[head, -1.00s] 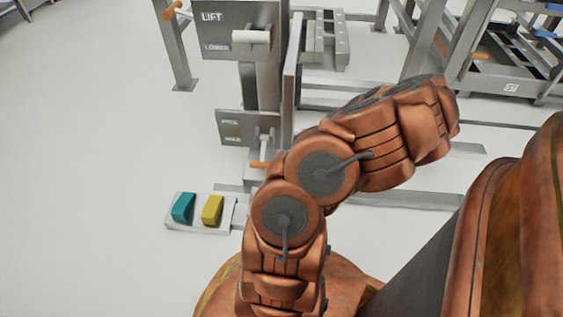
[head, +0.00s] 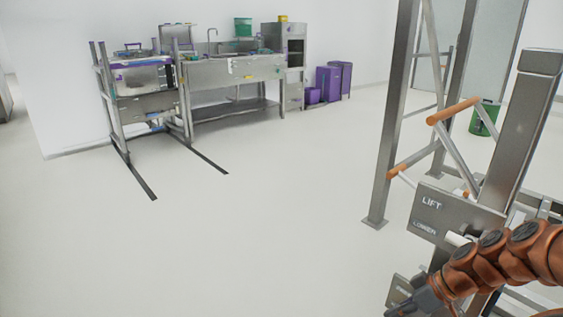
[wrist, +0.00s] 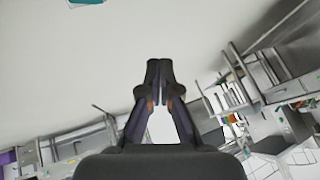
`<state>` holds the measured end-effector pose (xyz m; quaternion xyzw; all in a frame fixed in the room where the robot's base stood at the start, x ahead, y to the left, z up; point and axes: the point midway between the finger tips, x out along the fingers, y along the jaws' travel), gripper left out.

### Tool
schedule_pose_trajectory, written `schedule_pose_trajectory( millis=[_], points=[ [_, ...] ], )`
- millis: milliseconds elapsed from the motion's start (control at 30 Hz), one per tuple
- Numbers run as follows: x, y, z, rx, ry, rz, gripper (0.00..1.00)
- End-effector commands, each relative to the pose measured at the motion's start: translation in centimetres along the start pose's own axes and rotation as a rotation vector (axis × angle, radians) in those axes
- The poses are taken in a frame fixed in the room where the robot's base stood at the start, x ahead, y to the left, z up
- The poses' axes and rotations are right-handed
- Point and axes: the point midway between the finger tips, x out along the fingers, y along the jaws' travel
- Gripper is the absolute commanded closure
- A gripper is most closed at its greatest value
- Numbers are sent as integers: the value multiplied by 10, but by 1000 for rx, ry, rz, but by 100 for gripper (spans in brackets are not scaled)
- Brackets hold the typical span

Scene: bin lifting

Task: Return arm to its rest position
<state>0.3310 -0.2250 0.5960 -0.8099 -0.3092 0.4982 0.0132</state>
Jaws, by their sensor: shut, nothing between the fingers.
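My gripper (wrist: 159,68) shows in the middle of the wrist view with its dark fingers together at the tips and nothing held. In the head view my orange-brown arm reaches in from the lower right corner, and its dark end (head: 425,298) lies near the bottom edge. There the fingertips are too small to read. The arm crosses in front of the grey lift machine, below its panel marked LIFT and LOWER (head: 428,216), and hides part of it. I cannot tell whether it touches the machine.
A metal frame post (head: 392,120) and a lever with an orange grip (head: 455,110) stand near the arm. A green bin (head: 485,118) is behind. A steel sink bench (head: 235,72) and purple bins (head: 333,80) are far back. Open floor fills the left and middle.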

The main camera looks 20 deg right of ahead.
Motion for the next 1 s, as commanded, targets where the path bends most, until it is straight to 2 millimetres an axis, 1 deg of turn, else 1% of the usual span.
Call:
schedule_pose_trajectory(
  millis=[33, 100, 167, 200, 267, 300, 367, 400, 500, 567, 600, 667, 700, 867, 1000],
  points=[
    [-16, -23, -25, -6, -39, -15, 100],
    [-25, -48, -47, 5, -87, -31, 100],
    [-32, -69, -63, 15, -131, -40, 100],
    [-38, -83, -73, 25, -160, -43, 100],
    [-47, -105, -88, 38, -202, -43, 100],
    [-52, -119, -96, 47, -231, -42, 100],
    [-61, -140, -106, 64, -276, -38, 100],
    [-67, -155, -113, 74, -303, -33, 100],
    [-83, -190, -127, 105, -373, -14, 100],
    [-94, -209, -134, 123, -410, 7, 100],
    [-102, -222, -138, 136, -432, 22, 100],
    [-113, -240, -143, 159, -466, 47, 100],
    [-121, -252, -147, 172, -485, 66, 100],
    [-154, -297, -154, 238, -556, 151, 100],
    [-187, -331, -157, 301, -595, 238, 100]
  ],
)
